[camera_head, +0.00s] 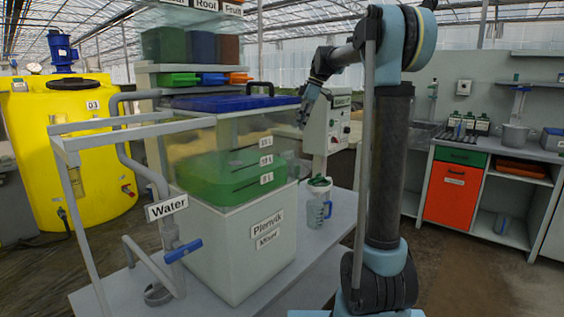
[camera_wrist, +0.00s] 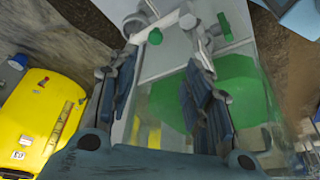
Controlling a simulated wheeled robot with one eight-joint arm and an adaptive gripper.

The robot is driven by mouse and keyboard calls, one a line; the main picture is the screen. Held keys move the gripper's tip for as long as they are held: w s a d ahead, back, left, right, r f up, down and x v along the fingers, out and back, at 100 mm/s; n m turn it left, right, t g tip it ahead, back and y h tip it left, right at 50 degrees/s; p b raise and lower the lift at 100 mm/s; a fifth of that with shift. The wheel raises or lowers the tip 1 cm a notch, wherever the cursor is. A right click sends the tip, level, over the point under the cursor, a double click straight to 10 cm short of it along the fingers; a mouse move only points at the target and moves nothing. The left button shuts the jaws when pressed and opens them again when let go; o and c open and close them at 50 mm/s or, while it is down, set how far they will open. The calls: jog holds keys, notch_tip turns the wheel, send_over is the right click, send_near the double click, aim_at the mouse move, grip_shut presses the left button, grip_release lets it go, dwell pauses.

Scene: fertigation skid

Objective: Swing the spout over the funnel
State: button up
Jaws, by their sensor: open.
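A grey pipe labelled "Water" (camera_head: 158,178) comes down the front left of the mixer. At its lower end is a valve with a blue handle (camera_head: 183,251), and a slanted grey tube (camera_head: 147,262), likely the spout, reaches left from it. A small grey ring-like cup (camera_head: 157,293) sits low below; I cannot tell whether it is the funnel. My gripper (camera_head: 305,112) hangs beyond the mixer's right side, well apart from the pipe. In the wrist view my gripper (camera_wrist: 162,98) has its fingers spread with nothing held between them.
The mixer (camera_head: 262,245) has a clear upper tank with green liquid and a blue lid (camera_head: 230,102). A jug with a green top (camera_head: 318,208) stands on the bench to its right. A grey frame (camera_head: 70,165) stands at left, before a yellow tank (camera_head: 35,150). Floor at right is clear.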

jog(key=x, duration=1.7)
jog(key=shift+w+a, duration=0.35)
